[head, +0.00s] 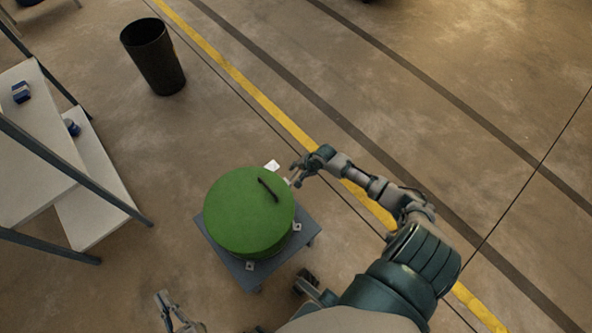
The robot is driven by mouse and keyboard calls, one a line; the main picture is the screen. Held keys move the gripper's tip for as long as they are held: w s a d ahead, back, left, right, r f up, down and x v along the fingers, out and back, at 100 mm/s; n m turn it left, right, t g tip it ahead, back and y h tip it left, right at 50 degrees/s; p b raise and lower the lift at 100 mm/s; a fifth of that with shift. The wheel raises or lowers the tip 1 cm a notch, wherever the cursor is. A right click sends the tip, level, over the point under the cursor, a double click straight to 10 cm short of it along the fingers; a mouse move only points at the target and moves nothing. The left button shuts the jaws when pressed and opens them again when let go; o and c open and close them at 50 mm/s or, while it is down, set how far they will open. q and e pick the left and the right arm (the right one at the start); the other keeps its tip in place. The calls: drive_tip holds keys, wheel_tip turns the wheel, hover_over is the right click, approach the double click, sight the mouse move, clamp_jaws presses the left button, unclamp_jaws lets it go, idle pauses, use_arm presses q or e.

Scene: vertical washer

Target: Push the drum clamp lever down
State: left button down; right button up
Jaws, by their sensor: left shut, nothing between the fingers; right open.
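A green drum (240,212) stands on a low blue-grey platform (222,257). A dark bar-shaped handle (268,190) is on its lid. A small white piece (271,166) sticks out at the drum's far edge. Small light clamp parts show at the platform's right corner (297,226) and near corner (250,266). I cannot tell for sure which part is the clamp lever. My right gripper (293,177) is open beside the drum's upper right rim, just right of the white piece; contact is unclear. My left gripper (163,299) is shut and empty, low and left of the platform.
A black bin (153,57) stands at the upper left. A shelf unit (95,205) with pale boards and small blue items fills the left side. A yellow floor line (235,73) runs diagonally behind the drum. The floor at upper right is clear.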

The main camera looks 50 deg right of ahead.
drive_tip(key=shift+a, duration=0.1)
clamp_jaws()
drive_tip(key=shift+w+r, duration=0.1)
drive_tip(key=shift+r, duration=0.05)
